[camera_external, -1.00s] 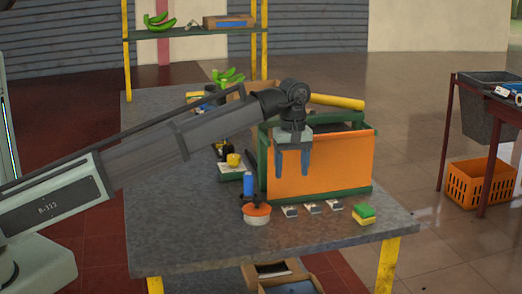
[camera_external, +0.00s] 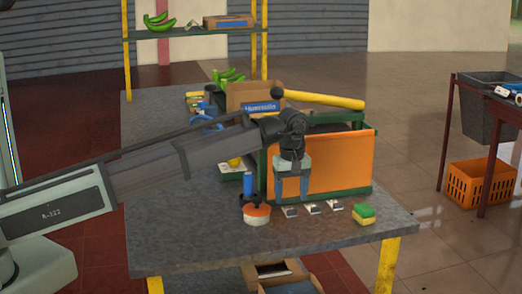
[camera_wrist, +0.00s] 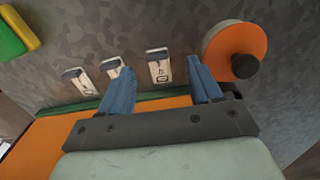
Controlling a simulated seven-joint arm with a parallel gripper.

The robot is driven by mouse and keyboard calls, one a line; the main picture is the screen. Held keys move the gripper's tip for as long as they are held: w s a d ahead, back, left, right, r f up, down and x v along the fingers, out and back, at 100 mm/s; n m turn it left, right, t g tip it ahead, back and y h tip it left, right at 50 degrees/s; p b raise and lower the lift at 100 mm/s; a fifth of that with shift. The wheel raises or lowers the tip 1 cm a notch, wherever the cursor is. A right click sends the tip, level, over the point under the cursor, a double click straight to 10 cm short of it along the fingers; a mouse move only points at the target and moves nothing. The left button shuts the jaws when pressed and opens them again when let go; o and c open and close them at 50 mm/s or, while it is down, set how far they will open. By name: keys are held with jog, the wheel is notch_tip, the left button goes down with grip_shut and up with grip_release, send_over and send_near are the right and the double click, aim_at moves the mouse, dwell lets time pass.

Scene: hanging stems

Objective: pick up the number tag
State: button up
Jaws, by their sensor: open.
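Three small pale tags with dark ends lie in a row on the table. The number tag closest to the round orange-and-white pot (camera_external: 257,214) is the left one (camera_external: 290,212); in the wrist view (camera_wrist: 158,68) it shows a dark mark. I cannot read a number on any tag. The others are the middle tag (camera_external: 312,208) and the right tag (camera_external: 334,206). My gripper (camera_external: 292,199) is open and points down above the left tag. In the wrist view the tag appears between its blue fingers (camera_wrist: 162,78), with nothing gripped.
The orange-sided crate (camera_external: 325,165) stands right behind the tags, close to my fingers. A blue-capped bottle (camera_external: 249,184) stands by the pot. A green-and-yellow sponge (camera_external: 364,214) lies to the right. The table front (camera_external: 200,240) is clear.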

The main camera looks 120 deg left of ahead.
aim_at(292, 206)
jog(key=shift+a+f, duration=0.15)
jog(key=shift+f, duration=1.05)
jog(key=shift+a+f, duration=0.15)
jog(key=shift+f, duration=1)
jog(key=shift+c, duration=0.5)
